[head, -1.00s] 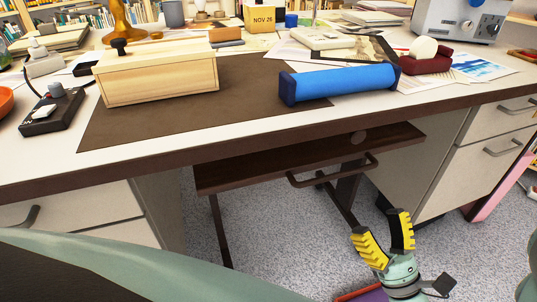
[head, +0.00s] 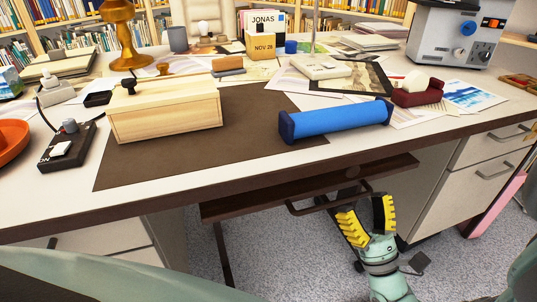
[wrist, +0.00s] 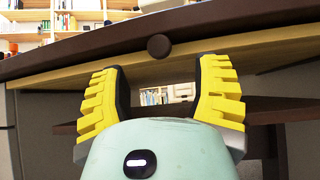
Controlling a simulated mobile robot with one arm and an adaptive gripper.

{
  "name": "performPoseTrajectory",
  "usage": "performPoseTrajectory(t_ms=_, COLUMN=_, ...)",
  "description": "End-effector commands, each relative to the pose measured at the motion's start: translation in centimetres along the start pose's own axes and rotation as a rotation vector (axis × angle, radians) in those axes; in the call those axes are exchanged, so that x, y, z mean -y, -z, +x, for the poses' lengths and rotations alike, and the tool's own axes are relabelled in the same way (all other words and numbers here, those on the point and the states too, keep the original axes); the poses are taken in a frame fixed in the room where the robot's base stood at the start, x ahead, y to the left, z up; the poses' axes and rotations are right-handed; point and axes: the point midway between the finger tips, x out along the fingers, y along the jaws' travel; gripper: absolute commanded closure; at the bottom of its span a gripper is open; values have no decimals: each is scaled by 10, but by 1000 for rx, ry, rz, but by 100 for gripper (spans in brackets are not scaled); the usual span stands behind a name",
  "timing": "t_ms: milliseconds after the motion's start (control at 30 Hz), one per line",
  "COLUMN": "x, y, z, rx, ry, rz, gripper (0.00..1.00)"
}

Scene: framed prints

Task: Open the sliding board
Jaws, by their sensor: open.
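The sliding board (head: 245,205) is a dark brown shelf under the desk top, with a dark bar handle (head: 310,210) along its front. My gripper (head: 364,205), with yellow ribbed fingers, is open and empty at the right end of the handle, in front of the board. In the head view I cannot tell whether a finger touches the handle. In the wrist view the gripper (wrist: 158,85) points under the desk's dark edge, fingers spread, with nothing between them. A dark board (wrist: 285,108) shows behind the right finger. A round dark knob (wrist: 158,46) is above the gap.
The desk (head: 200,187) overhangs the board, with drawers (head: 490,165) to the right. On top are a wooden box (head: 165,115), a blue roll (head: 335,120) and a red tape dispenser (head: 418,95). Open floor (head: 455,260) lies at the lower right.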

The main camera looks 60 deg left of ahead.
Motion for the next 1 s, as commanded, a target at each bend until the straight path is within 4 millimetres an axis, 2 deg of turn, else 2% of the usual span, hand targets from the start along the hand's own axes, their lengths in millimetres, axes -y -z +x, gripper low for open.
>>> performPoseTrajectory(t_ms=200, x=-2, y=0, z=31, rx=-1, ry=-8, rz=8, gripper=37)
performPoseTrajectory(t_ms=400, x=-1, y=1, z=51, rx=0, ry=-5, rz=4, gripper=37)
performPoseTrajectory(t_ms=600, x=-2, y=1, z=60, rx=-1, ry=-5, rz=3, gripper=37)
performPoseTrajectory(t_ms=867, x=-2, y=1, z=61, rx=-1, ry=-4, rz=3, gripper=37)
performPoseTrajectory(t_ms=900, x=-2, y=1, z=61, rx=-2, ry=-4, rz=3, gripper=35)
performPoseTrajectory(t_ms=1000, x=-2, y=1, z=61, rx=-1, ry=-4, rz=3, gripper=45)
